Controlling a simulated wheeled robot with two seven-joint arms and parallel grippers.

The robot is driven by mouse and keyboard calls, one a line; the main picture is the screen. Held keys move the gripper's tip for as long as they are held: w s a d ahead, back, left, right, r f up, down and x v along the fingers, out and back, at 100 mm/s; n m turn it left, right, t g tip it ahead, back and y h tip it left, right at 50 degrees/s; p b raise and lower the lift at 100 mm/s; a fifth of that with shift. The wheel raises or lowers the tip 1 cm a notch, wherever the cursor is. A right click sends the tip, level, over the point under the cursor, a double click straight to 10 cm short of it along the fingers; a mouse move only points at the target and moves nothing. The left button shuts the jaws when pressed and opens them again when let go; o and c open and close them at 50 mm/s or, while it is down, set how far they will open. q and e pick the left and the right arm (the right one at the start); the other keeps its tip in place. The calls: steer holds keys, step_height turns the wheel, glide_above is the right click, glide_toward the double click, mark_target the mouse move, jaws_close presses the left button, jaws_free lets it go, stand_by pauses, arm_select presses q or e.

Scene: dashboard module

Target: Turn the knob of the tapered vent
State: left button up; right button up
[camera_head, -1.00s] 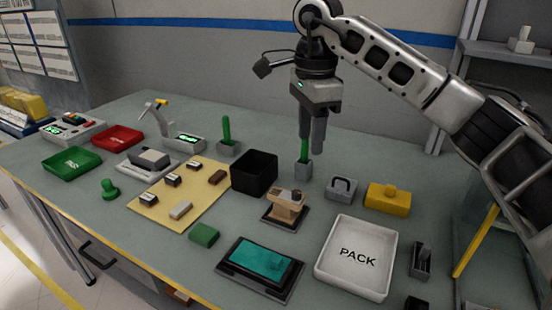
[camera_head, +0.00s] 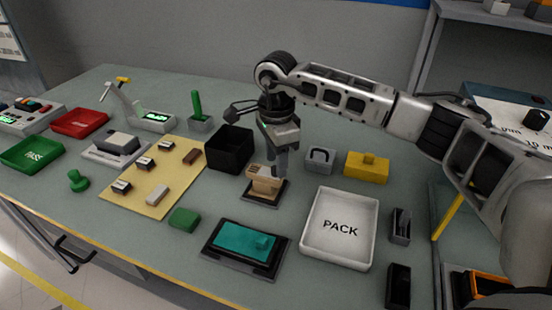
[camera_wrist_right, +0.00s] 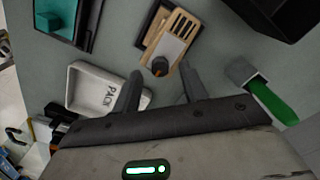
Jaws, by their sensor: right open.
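The tapered vent (camera_head: 262,187) is a beige slotted block on a dark base, in the middle of the table in the head view. In the right wrist view the vent (camera_wrist_right: 180,35) shows its slots, a pale grey face and a small dark knob (camera_wrist_right: 160,66) with an orange mark. My right gripper (camera_head: 280,171) is over the vent and partly hides it in the head view. In the right wrist view my right gripper (camera_wrist_right: 160,73) is open, its two fingers on either side of the knob with nothing between them; contact cannot be told. My left gripper is out of view.
A black bin (camera_head: 229,150) stands just left of the vent. A green stick in a grey holder (camera_wrist_right: 240,71) is close to the right finger in the wrist view.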

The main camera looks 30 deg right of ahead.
steer(key=shift+f, duration=0.75)
jaws_close()
steer(key=shift+m, duration=0.3)
